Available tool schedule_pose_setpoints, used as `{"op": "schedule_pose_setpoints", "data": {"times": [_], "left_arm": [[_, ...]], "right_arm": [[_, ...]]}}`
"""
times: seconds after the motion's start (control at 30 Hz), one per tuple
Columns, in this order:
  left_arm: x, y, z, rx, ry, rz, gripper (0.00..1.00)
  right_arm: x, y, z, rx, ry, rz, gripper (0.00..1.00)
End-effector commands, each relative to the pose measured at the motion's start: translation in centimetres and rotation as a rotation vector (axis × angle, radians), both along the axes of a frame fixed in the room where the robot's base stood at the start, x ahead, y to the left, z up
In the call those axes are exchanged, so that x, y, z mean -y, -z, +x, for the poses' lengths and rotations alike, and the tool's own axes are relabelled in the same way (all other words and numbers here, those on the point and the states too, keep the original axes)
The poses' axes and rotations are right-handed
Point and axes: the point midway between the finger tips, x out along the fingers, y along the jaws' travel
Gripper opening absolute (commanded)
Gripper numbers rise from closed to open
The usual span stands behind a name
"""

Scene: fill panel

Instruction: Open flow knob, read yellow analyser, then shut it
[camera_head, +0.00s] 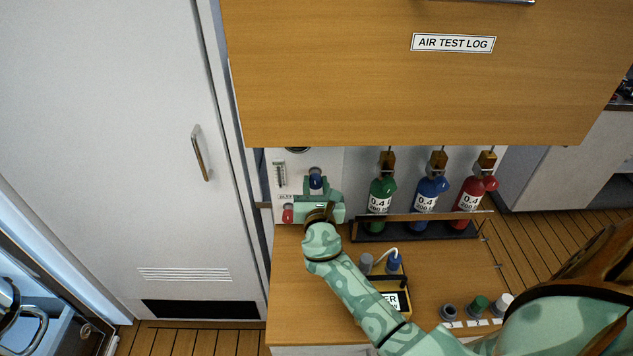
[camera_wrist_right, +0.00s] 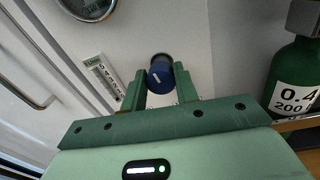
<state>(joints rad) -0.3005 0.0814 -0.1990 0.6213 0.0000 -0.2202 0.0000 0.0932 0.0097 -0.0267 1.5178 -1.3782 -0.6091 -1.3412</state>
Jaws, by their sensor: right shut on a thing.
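The blue flow knob (camera_head: 316,181) sits on the white panel (camera_head: 268,168) behind the counter. In the right wrist view the flow knob (camera_wrist_right: 160,74) shows a white pointer mark and lies between the two green fingers. My right gripper (camera_head: 317,188) is shut on it; the wrist view also shows this gripper (camera_wrist_right: 161,82). The yellow analyser (camera_head: 405,272) stands on the counter, with a blue fitting and a pale tube on top. My right forearm hides part of its body and display (camera_head: 402,300), so no reading can be made out. My left gripper is not in view.
A small flow gauge (camera_head: 280,174) and a red knob (camera_head: 288,215) are beside my gripper. Green (camera_head: 382,192), blue (camera_head: 430,190) and red (camera_head: 470,193) bottles stand in a rack. Caps (camera_head: 479,304) lie at the counter's right. A wooden cabinet (camera_head: 420,90) overhangs.

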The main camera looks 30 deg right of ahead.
Motion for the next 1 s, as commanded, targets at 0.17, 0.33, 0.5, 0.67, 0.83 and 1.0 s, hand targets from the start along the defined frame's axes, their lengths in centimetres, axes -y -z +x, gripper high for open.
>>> {"op": "schedule_pose_setpoints", "data": {"times": [0.17,0.33,0.5,0.67,0.83,1.0], "left_arm": [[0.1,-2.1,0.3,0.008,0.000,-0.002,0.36],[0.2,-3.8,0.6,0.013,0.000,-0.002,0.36],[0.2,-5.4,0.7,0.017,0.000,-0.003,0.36],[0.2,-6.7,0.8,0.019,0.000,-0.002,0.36],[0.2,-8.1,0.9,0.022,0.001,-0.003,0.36],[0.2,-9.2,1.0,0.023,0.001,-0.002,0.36]], "right_arm": [[0.0,-0.5,0.0,-0.082,-0.001,-0.131,0.07],[-0.1,-0.5,0.0,-0.167,-0.001,-0.271,0.07],[-0.1,-0.4,0.1,-0.252,-0.001,-0.408,0.07],[-0.2,-0.4,0.1,-0.331,0.000,-0.539,0.07],[-0.2,-0.3,0.1,-0.415,-0.001,-0.675,0.07],[-0.2,-0.2,0.1,-0.493,-0.001,-0.803,0.07]]}}
